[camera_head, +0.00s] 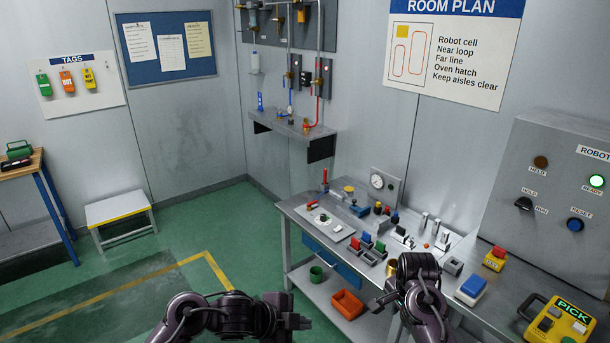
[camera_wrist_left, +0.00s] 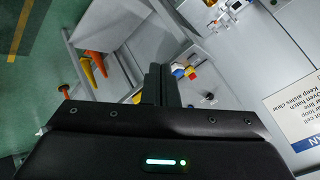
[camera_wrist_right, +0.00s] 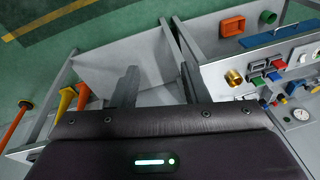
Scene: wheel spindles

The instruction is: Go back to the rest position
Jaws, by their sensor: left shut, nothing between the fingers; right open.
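My left gripper (camera_head: 300,322) is at the bottom centre of the head view, in front of the bench and above the floor. In the left wrist view its two fingers (camera_wrist_left: 161,84) are together, with nothing between them. My right gripper (camera_head: 378,302) is at the front edge of the bench in the head view, near a brass-coloured cup (camera_head: 391,268). In the right wrist view its fingers (camera_wrist_right: 158,86) stand apart with nothing held between them. The brass cup (camera_wrist_right: 234,77) shows there to the right of the fingers.
The grey workbench (camera_head: 300,207) carries small coloured parts, a dial gauge (camera_head: 378,181) and blocks. An orange bin (camera_head: 347,304) and green cup (camera_head: 316,273) stand on its lower shelf. A control panel (camera_head: 557,190) stands right. Green floor (camera_head: 235,225) is open left.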

